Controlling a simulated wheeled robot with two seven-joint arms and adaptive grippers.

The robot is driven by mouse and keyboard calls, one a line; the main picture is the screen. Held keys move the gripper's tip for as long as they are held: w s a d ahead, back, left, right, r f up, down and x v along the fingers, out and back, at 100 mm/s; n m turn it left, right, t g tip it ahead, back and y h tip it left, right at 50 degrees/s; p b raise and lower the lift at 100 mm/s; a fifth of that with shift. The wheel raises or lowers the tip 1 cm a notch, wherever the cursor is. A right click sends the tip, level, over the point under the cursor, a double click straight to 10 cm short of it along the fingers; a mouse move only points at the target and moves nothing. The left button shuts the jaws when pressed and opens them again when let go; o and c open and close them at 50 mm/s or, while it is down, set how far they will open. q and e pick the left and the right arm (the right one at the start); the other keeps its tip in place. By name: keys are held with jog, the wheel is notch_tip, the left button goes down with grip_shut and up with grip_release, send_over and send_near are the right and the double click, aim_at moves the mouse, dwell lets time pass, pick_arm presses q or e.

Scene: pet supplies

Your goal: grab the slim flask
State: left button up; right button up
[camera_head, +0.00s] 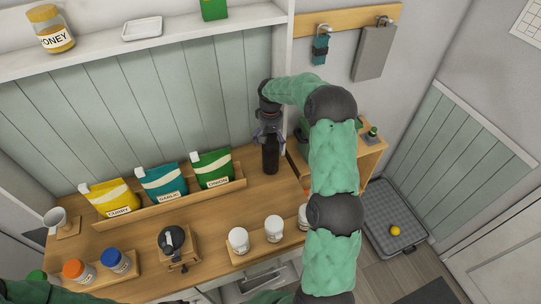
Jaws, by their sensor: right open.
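The slim flask (270,160) is a dark, narrow, upright bottle at the back of the wooden counter, right of the green bag. My right gripper (268,137) is open and points down at the flask's top. Its fingers are at or just above the flask's upper end; I cannot tell whether they touch it. The gripper partly hides the flask's top. Of my left arm, only green parts show along the bottom edge; its gripper is out of view.
Yellow, teal and green bags (212,168) stand in a wooden rack left of the flask. White jars (274,229) stand in front on a wooden tray. A dark round object (171,240) sits on a wooden stand. Bare counter (228,207) lies between bags and jars.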

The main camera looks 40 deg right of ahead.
jog(key=shift+f, duration=0.35)
jog(key=c, duration=1.8)
jog(key=shift+r, duration=0.15)
